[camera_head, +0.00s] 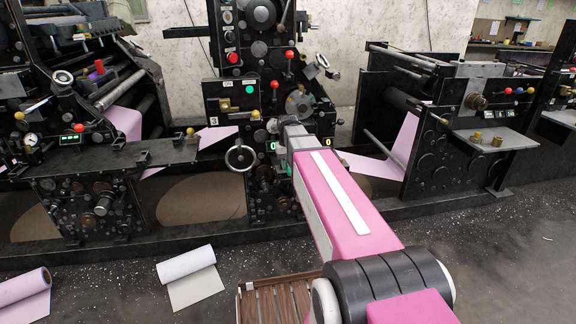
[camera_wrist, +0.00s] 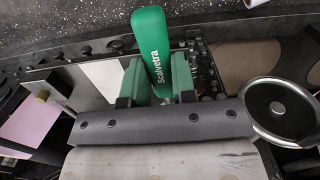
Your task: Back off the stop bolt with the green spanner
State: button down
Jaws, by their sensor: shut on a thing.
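The green spanner (camera_wrist: 151,40) shows in the wrist view as a green handle with white lettering. It sits between the two fingers of my gripper (camera_wrist: 158,78), which is shut on it. The handle's rounded end points away from the gripper, toward the top of the picture. The spanner's head is not visible. In the head view my pink arm reaches to the middle machine, and its wrist hides my fingers and the spanner. I cannot make out the stop bolt in either view.
A handwheel (camera_wrist: 279,110) is close on the right of my gripper in the wrist view; it also shows in the head view (camera_head: 241,156). The middle machine has red knobs and levers (camera_head: 289,55). A white roll (camera_head: 186,264) and a wooden pallet (camera_head: 272,301) lie on the floor.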

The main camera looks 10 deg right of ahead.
jog(key=shift+r, duration=0.15)
jog(key=shift+r, duration=1.3)
